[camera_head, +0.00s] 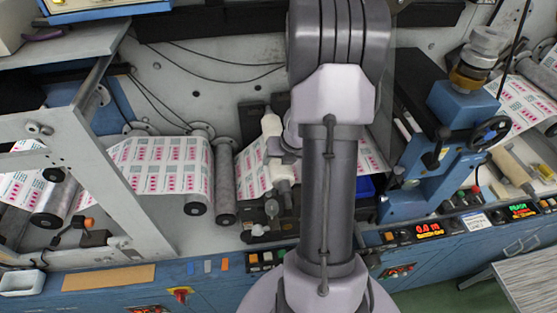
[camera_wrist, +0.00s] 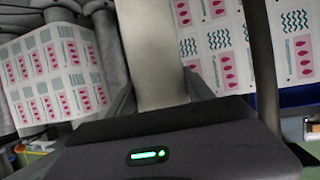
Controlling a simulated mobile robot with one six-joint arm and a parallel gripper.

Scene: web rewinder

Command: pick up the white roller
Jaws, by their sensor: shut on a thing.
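The white roller (camera_wrist: 150,50) is a pale, smooth cylinder that fills the middle of the wrist view, running up from between the fingers. My gripper (camera_wrist: 157,92) is shut on it, with a dark finger along each side. In the head view the white roller (camera_head: 271,126) shows above and below my gripper (camera_head: 280,147), in front of the printed web. My arm covers the area right of it. I cannot tell whether the roller still touches its mounts.
The printed web (camera_head: 165,165) runs close behind, over grey rollers (camera_head: 224,180). A blue clamp stand with a handwheel (camera_head: 490,132) stands at right. A slanted metal frame (camera_head: 105,170) stands at left. Control panels (camera_head: 430,232) line the front edge.

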